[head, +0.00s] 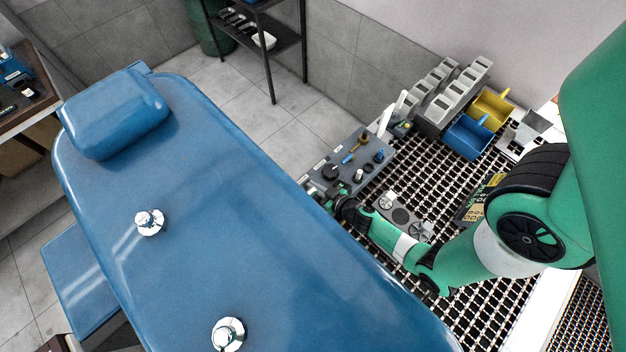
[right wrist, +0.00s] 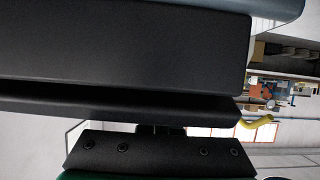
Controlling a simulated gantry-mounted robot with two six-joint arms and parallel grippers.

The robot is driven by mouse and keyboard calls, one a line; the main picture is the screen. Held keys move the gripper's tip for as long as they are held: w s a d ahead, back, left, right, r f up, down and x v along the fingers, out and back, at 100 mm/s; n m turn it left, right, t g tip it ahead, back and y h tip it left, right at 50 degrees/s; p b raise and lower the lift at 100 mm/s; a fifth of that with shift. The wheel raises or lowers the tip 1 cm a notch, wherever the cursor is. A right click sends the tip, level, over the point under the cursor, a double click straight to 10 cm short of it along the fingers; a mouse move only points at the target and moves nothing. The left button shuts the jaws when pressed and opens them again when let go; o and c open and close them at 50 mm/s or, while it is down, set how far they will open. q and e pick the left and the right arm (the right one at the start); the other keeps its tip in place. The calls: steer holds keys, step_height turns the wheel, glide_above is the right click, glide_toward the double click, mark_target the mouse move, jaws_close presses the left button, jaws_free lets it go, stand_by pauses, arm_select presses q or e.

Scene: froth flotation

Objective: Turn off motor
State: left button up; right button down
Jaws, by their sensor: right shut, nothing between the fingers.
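A grey panel (head: 372,152) with dark knobs, a blue handle and a brass-coloured part sits right of centre in the head view. Which control belongs to the motor, and its on or off state, cannot be told. My right gripper (head: 336,203) is at the panel's lower left corner, shut and empty. Whether it touches the panel cannot be told, as a blue surface lies close in front of it. The right wrist view shows mostly dark parts close to the camera, and no panel in it. My left gripper is not in view.
A large glossy blue body (head: 230,200) with chrome knobs fills the left and middle. Grey stepped bins (head: 440,95), a blue bin (head: 466,138) and a yellow bin (head: 490,108) stand behind the panel on a metal grating (head: 425,185). A dark shelf (head: 272,45) stands at the back.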

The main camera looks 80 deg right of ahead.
steer(key=shift+s+f, duration=0.1)
step_height(320, 180, up, 5)
steer(key=p, duration=0.5)
steer(key=s+a+r+p, duration=0.3)
steer(key=s+r+p, duration=0.2)
steer(key=s+r, duration=0.1)
steer(key=shift+a, duration=0.35)
steer(key=shift+r, duration=0.1)
